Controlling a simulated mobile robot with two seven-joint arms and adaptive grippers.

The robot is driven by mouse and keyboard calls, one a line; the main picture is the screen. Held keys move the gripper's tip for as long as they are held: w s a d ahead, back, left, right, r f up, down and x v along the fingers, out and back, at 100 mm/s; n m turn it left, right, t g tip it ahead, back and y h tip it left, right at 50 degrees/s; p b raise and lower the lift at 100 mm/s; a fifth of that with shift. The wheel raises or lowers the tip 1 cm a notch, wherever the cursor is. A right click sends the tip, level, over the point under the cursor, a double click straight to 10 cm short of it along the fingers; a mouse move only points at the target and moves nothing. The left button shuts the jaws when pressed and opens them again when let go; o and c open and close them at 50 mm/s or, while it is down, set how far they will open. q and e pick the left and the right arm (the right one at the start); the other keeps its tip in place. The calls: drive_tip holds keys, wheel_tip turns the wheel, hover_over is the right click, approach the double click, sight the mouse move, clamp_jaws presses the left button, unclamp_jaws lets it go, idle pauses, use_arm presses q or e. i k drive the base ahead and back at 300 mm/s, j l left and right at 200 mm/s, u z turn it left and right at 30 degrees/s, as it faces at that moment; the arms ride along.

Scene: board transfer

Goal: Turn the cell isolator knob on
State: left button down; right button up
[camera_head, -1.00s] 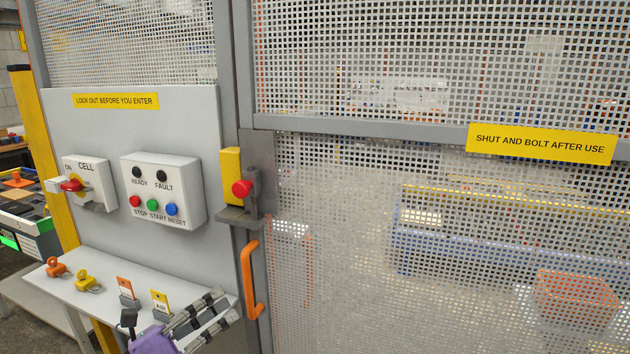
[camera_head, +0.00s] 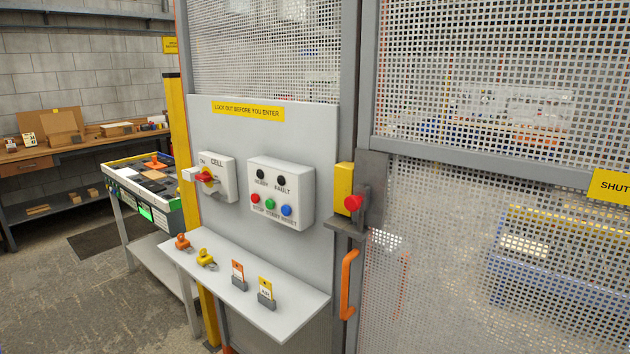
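The cell isolator (camera_head: 226,184) is a light grey box marked CELL on the left part of the white panel. The word ON shows above and left of the knob; other position marks are too small to read. Neither of my grippers is in view.
A control box (camera_head: 280,190) with red, green and blue buttons is right of the isolator. Below, a shelf (camera_head: 262,312) holds orange and yellow padlocks and two tags. The mesh gate (camera_head: 440,230) with its orange handle (camera_head: 348,283) stands right. Open floor (camera_head: 85,300) lies left.

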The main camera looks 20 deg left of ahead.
sight(203, 177)
drive_tip(key=u, duration=1.25)
